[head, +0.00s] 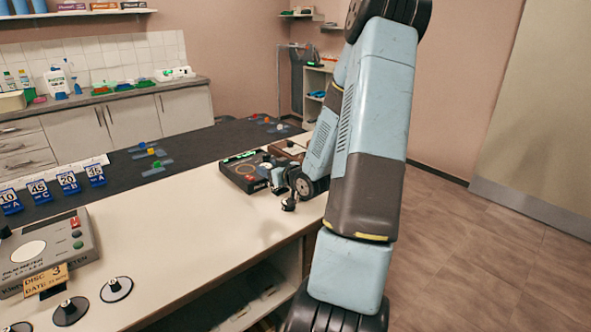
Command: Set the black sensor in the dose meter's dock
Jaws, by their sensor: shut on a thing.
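My gripper (281,184) is small in the head view, at the far right part of the white counter, beside a dark box. It is shut on a small black thing (289,204), which looks like the black sensor and hangs below the jaws, close to the counter top. I cannot tell whether it touches the counter. The dark box (243,174), with a green-lit strip and small red marks on top, stands just left of the gripper and looks like the dose meter. Its dock cannot be made out; my arm hides part of the area behind.
The white counter (190,225) is clear in the middle. A grey device (82,238) with a white disc, an orange card (60,276) and several round black-and-white discs (117,289) are at the left. Blue number tags (68,182) stand behind. A brown box (288,149) is beyond the gripper.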

